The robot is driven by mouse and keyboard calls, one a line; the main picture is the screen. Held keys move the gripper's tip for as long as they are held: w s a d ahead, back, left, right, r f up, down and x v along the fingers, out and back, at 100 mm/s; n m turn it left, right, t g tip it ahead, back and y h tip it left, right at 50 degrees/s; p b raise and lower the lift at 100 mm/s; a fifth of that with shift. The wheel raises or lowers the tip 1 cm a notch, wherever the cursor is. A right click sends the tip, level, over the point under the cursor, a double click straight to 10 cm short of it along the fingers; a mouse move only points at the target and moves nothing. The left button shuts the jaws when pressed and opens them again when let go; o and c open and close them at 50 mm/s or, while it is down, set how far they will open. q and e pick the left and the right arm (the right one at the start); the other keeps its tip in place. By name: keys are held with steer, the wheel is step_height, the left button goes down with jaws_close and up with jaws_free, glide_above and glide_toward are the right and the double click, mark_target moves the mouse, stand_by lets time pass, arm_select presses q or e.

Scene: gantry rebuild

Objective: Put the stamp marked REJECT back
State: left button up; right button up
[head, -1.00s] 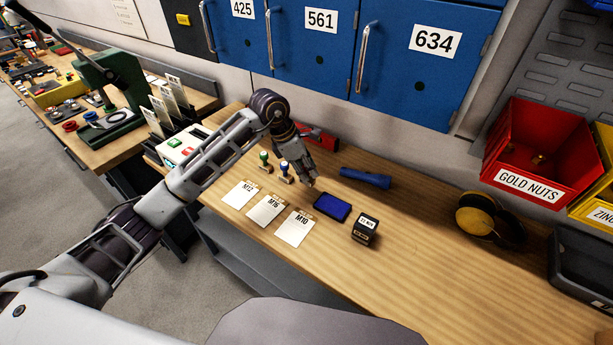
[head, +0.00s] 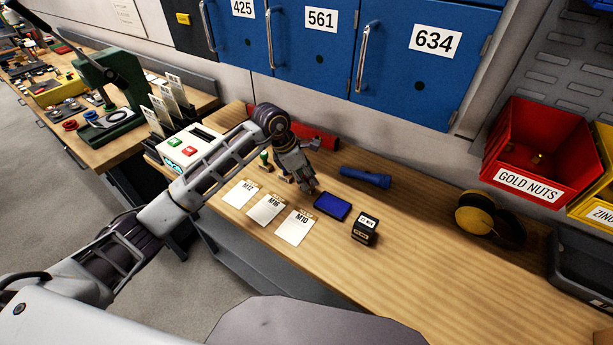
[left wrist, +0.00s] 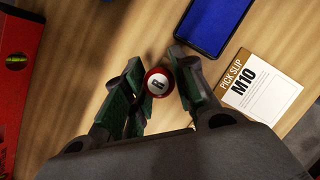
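The stamp marked R (left wrist: 157,83), with a round red and white top, stands on the bench in the left wrist view. My left gripper (left wrist: 155,75) is open, its green-padded fingers on either side of the stamp top with narrow gaps. In the head view my left gripper (head: 310,188) points down behind the M10 slip, and it hides the red stamp there. A green-handled stamp (head: 264,157) stands left of the gripper; the blue one beside it is mostly hidden. My right gripper is not in view.
Pick slips including M10 (head: 295,229) lie in front. A blue flashlight (head: 366,177) and a red level (head: 318,138) lie behind.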

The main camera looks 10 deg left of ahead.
arm_select(q)
steer(key=shift+o, duration=1.2)
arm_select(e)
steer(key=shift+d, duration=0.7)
arm_select(q)
steer(key=shift+r, duration=0.15)
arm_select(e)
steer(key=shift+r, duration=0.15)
arm_select(q)
steer(key=shift+r, duration=0.15)
steer(key=b+v, duration=0.1)
steer(key=v, duration=1)
steer(key=shift+a+r, duration=0.15)
steer(key=shift+r, duration=0.2)
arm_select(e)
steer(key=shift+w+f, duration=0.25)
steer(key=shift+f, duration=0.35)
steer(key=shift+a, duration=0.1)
